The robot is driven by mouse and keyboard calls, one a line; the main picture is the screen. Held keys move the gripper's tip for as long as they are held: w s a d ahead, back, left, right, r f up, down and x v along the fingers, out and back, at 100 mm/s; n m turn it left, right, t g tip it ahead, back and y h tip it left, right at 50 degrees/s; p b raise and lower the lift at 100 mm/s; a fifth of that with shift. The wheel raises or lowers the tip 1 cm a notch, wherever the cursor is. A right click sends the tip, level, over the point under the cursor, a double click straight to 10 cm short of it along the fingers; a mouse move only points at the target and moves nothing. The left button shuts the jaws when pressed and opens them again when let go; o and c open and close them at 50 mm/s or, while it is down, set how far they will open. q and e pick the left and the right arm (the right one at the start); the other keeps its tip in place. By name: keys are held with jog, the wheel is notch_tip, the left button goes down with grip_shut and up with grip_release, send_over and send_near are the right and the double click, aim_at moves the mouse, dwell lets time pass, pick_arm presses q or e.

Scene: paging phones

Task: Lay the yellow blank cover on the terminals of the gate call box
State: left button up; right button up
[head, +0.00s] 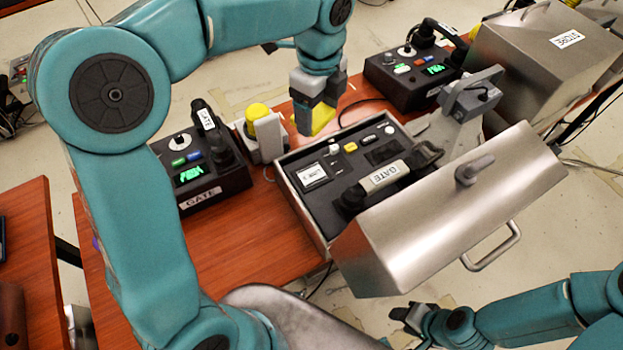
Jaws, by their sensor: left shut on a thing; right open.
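My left gripper (316,108) is shut on the yellow blank cover (323,121). It holds the cover tilted, just beyond the back edge of the gate call box (290,205). The gap between cover and box cannot be judged. The box is open, its metal lid (450,225) swung toward the front right. Inside are a white label card (311,175), small buttons, a dark recessed patch (384,152) and a handset (384,177) marked GATE. I cannot tell which part is the terminals. My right gripper (405,317) is open and empty at the lower right, below the lid.
A black GATE console (215,187) stands left of the box. A white holder with a yellow top (258,112) stands between them. Another black console (385,80) and a closed metal STORE box (540,55) stand behind right. Bare wooden tabletop (250,240) shows left of the box.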

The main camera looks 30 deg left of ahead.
pick_arm(q)
jog(key=shift+s+f+m+b, duration=0.1)
jog(key=shift+s+m+b, duration=0.15)
jog(key=shift+m, duration=1.45)
jog(key=shift+w+a+m+b, duration=0.1)
jog(key=shift+a+m+b, duration=0.05)
jog(key=shift+m+b, duration=0.2)
jog(key=b, duration=0.1)
send_over(314, 179)
notch_tip(314, 179, down, 16)
jog(key=shift+r, duration=0.25)
jog(key=shift+w+f+b, duration=0.1)
jog(key=shift+f+b, duration=0.25)
jog(key=shift+f, duration=1.75)
